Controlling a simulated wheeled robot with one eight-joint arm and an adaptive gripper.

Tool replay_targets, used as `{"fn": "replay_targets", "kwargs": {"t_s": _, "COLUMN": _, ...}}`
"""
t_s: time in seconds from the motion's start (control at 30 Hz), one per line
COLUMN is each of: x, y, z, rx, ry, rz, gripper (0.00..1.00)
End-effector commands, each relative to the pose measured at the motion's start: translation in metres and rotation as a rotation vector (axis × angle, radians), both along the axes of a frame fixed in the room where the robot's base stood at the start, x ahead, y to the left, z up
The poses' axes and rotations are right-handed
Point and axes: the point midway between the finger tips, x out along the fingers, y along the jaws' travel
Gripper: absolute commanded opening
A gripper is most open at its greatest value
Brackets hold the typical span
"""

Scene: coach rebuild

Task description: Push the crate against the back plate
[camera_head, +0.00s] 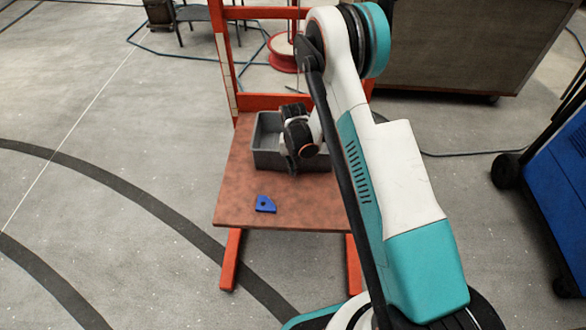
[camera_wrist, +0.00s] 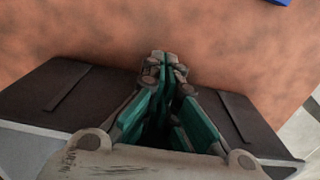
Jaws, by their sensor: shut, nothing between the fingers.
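The grey open-topped crate (camera_head: 266,158) sits on the brown tabletop near its far edge, partly hidden behind my arm. The orange-red back plate (camera_head: 262,101) spans the frame just behind it; I cannot tell whether the two touch. My gripper (camera_head: 292,170) is shut and empty, pointing down at the crate's near wall. In the wrist view its fingertips (camera_wrist: 164,62) are together over the tabletop, on the near side of the crate's dark wall (camera_wrist: 60,95). Contact between fingers and wall cannot be made out.
A blue piece with a hole (camera_head: 265,204) lies on the tabletop (camera_head: 235,190), nearer than the crate. A red reel (camera_head: 284,55) and a dark cabinet (camera_head: 450,50) stand behind. A blue cart (camera_head: 555,165) is at right. The floor to the left is mostly free.

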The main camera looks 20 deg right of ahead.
Motion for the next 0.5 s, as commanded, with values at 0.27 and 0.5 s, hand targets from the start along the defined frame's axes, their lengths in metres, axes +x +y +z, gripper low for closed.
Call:
{"fn": "replay_targets", "kwargs": {"t_s": 0.27, "x": 0.066, "y": -0.023, "z": -0.001, "rx": -0.001, "ry": -0.002, "rz": -0.003, "gripper": 0.0}}
{"fn": "replay_targets", "kwargs": {"t_s": 0.5, "x": 0.107, "y": -0.037, "z": 0.0, "rx": -0.001, "ry": -0.002, "rz": -0.001, "gripper": 0.0}}
